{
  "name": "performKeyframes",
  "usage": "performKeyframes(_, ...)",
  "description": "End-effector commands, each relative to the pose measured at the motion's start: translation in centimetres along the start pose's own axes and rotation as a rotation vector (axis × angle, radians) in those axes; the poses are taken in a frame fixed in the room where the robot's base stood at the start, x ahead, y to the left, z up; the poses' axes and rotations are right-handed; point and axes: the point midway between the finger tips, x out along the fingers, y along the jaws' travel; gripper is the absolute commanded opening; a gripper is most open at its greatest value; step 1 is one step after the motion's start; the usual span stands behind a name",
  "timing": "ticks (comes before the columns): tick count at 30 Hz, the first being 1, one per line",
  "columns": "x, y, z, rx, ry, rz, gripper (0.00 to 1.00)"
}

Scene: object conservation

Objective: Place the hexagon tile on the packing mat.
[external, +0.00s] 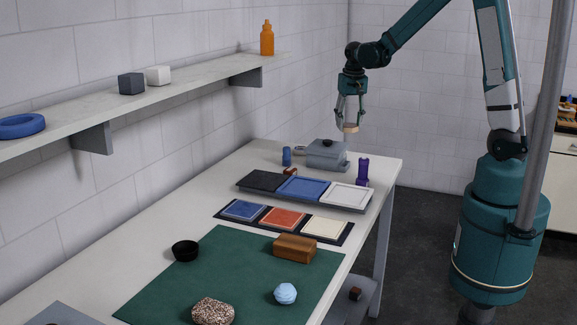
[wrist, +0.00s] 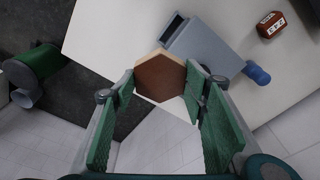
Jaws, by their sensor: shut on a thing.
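My gripper (external: 349,118) is shut on the hexagon tile (wrist: 160,75), high above the far end of the table. In the wrist view the tile is a brown six-sided piece held between the two green finger pads; in the external view it shows as a small tan piece (external: 350,128) under the fingers. A large green mat (external: 165,290) lies flat on the near part of the table, well away from my gripper; I cannot tell for sure that it is the packing mat.
Behind stand a three-part tray (external: 350,208), a grey box (external: 327,155) and a purple cylinder (external: 362,172). A shelf (external: 200,92) runs along the left wall.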

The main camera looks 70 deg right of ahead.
Motion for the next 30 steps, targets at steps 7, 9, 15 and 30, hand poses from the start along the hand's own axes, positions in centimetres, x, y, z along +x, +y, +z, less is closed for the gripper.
performKeyframes(7, -0.3, -6.2, 1.9, -0.117, -0.001, -0.014, 0.28)
performKeyframes(9, -0.4, -7.8, 2.6, -0.149, -0.001, -0.018, 0.28)
performKeyframes(15, -0.7, -12.5, 4.6, -0.241, -0.001, -0.029, 0.28)
performKeyframes(30, -1.5, -23.7, 11.5, -0.472, -0.001, -0.056, 0.28)
